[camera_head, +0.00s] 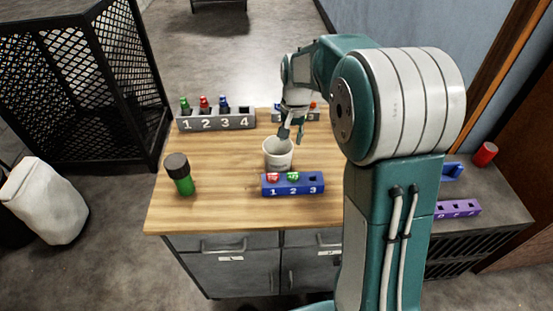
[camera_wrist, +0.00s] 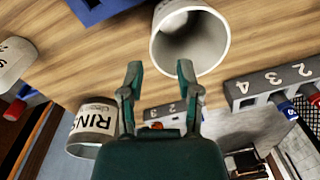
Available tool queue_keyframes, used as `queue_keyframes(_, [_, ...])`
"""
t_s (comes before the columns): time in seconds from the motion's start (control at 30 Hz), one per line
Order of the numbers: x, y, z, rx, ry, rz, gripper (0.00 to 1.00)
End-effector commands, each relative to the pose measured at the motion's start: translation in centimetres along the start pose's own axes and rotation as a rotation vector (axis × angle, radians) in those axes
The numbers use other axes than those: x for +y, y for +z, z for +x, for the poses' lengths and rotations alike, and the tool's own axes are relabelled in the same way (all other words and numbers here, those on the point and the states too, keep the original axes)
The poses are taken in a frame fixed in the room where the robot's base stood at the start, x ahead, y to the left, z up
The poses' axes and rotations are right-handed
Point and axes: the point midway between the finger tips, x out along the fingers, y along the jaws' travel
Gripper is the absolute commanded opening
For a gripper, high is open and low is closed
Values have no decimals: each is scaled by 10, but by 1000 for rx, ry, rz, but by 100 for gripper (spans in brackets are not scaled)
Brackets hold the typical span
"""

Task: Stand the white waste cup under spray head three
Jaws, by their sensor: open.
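A white cup (camera_head: 278,155) stands upright on the wooden table, behind a blue block numbered 1 to 3. In the wrist view its open mouth (camera_wrist: 190,42) lies just beyond my fingertips, and it looks empty. I cannot read its label. My gripper (camera_head: 291,134) is open and empty at the cup's far rim; its two fingers (camera_wrist: 160,68) are apart, and I cannot tell whether they touch the cup. A second white cup (camera_wrist: 93,122), lettered "RIN…", stands nearby in the wrist view. No spray head three can be made out for certain.
The blue block (camera_head: 292,185) holds red and green pieces. A grey rack (camera_head: 216,120) numbered 1 to 4 holds several bottles, slot 4 empty.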

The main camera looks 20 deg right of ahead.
Motion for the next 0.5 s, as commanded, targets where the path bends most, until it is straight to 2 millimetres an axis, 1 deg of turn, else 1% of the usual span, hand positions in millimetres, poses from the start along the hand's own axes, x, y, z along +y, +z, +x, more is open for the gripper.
queue_keyframes(0.03, [2, -1, 8, -3, 0, 2, 44])
queue_keyframes(0.1, [2, -1, 16, -2, -1, 2, 44])
queue_keyframes(0.27, [4, -1, 28, -2, -3, 2, 44])
queue_keyframes(0.5, [3, 3, 64, -2, -1, 1, 44])
